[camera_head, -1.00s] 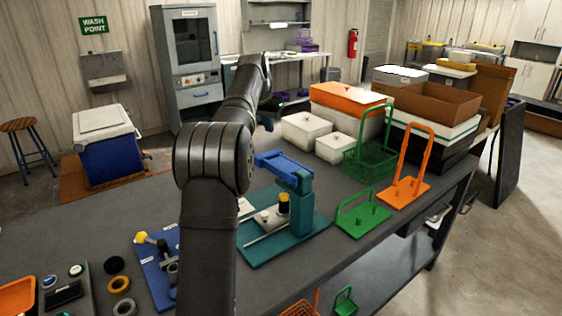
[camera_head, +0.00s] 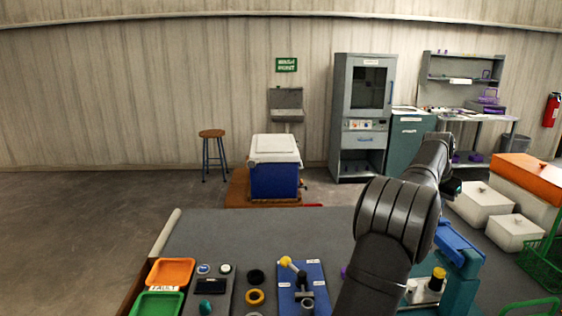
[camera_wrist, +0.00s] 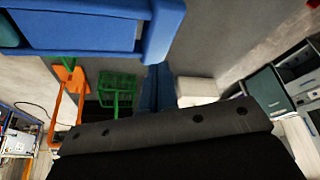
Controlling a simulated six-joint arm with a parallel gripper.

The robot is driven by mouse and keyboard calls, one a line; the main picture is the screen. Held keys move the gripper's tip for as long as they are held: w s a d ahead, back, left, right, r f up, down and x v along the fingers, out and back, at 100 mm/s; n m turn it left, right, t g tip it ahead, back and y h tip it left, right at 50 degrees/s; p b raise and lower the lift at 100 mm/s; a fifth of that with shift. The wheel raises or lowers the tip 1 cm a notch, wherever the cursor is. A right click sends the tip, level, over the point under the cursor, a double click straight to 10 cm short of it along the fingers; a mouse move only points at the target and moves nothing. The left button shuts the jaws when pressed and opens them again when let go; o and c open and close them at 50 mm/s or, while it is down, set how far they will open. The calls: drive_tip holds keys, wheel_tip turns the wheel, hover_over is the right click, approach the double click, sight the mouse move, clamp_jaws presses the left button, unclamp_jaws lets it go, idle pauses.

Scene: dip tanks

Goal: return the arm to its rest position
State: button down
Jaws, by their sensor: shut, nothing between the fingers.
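My dark arm (camera_head: 395,215) rises from the bench's front edge, bent at the elbow, and reaches forward. Its end (camera_head: 453,187) hangs in the air just behind and above the blue-topped teal fixture (camera_head: 458,262). In the wrist view my gripper's slim blue fingers (camera_wrist: 157,88) are together, with nothing visible between them. The dark hand body fills the bottom of that view. A large blue part (camera_wrist: 80,32), apparently the fixture's top arm, is close at upper left.
White boxes (camera_head: 482,203), an orange-lidded box (camera_head: 530,175) and a green basket (camera_head: 543,265) stand to the right. A blue panel with a yellow-knobbed lever (camera_head: 290,265) and orange and green trays (camera_head: 170,271) line the front. The bench's left-middle surface (camera_head: 260,235) is clear.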

drive_tip(key=shift+f, duration=1.3)
drive_tip(key=c, duration=0.8)
unclamp_jaws()
drive_tip(key=o, duration=0.4)
drive_tip(key=shift+s+a+r, duration=0.1)
drive_tip(key=shift+a+r, duration=0.05)
drive_tip(key=o, duration=0.4)
drive_tip(key=s+a+r+m, duration=0.5)
drive_tip(key=m, duration=0.5)
drive_tip(key=shift+s+a, duration=0.3)
drive_tip(key=s+a+r+m, duration=0.3)
drive_tip(key=s+a+m, duration=0.45)
drive_tip(key=m, duration=0.45)
wheel_tip(320, 180, down, 9)
drive_tip(key=d+m, duration=0.1)
drive_tip(key=d, duration=0.2)
drive_tip(key=shift+w+m, duration=0.3)
drive_tip(key=shift+w, duration=0.15)
